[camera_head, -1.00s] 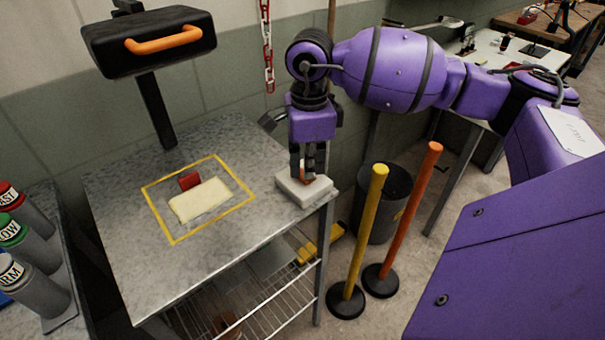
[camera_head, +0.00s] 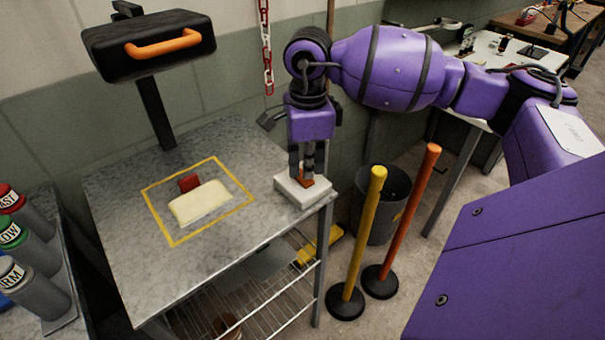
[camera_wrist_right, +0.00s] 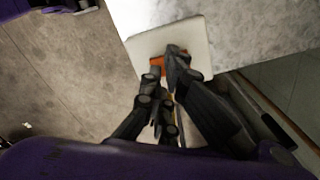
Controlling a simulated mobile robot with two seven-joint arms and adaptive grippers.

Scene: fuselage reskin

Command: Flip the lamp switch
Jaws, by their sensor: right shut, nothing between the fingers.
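The lamp (camera_head: 150,45) is a black box head with an orange handle, on a dark post at the back of the metal table. A white switch box (camera_head: 288,190) with an orange rocker (camera_head: 306,182) sits at the table's right corner. My right gripper (camera_head: 308,176) points down at the box with its fingers shut and empty. In the right wrist view, the fingertips (camera_wrist_right: 172,52) are at the orange rocker (camera_wrist_right: 157,62) on the white box (camera_wrist_right: 198,45) and partly cover it. I cannot tell whether they touch. My left gripper is not in view.
A cream block (camera_head: 200,202) and a red piece (camera_head: 188,183) lie inside a yellow taped square on the table. Yellow (camera_head: 364,240) and orange (camera_head: 408,215) posts and a dark bin (camera_head: 385,222) stand right of the table. Labelled cylinders (camera_head: 35,245) stand at the left.

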